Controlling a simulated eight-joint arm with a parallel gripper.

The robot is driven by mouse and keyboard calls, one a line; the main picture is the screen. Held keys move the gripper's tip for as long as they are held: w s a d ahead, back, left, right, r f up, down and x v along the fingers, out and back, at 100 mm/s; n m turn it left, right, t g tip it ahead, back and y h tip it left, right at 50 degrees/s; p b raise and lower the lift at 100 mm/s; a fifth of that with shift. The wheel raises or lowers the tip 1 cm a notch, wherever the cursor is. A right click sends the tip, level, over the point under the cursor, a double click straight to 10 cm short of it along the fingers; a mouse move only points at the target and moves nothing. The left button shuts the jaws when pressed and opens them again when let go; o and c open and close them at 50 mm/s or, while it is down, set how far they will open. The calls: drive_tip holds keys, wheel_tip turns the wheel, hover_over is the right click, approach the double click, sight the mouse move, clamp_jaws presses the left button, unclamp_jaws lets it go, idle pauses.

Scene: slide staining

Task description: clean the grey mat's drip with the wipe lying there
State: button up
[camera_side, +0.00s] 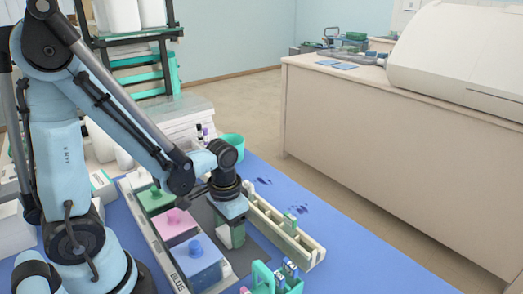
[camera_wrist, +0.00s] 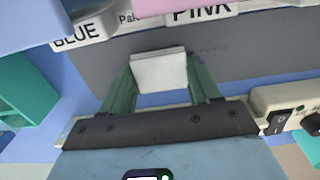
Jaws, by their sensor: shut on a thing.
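My gripper (camera_side: 232,238) points down over the grey mat (camera_side: 262,258), between the labelled row of pots and the cream rack. In the wrist view its two green fingers (camera_wrist: 160,68) are shut on a white square wipe (camera_wrist: 158,74). The wipe is held between the fingertips, in front of the grey mat (camera_wrist: 245,62). I cannot tell whether it touches the mat. Faint dark specks show on the mat just right of the wipe; no clear drip is visible, and part of the mat is hidden behind the wipe and fingers.
Green, pink and blue pots stand left of my gripper; the blue pot (camera_side: 197,262) is nearest. The cream rack (camera_side: 285,228) is close on the right. A green slide holder (camera_side: 272,280) stands in front. Dark blue stains (camera_side: 300,209) mark the blue table beyond the rack.

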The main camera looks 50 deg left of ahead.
drive_tip(key=shift+d+f, duration=0.1)
drive_tip(key=shift+d, duration=0.4)
drive_tip(key=shift+r, duration=4.1)
drive_tip(key=shift+f, duration=0.15)
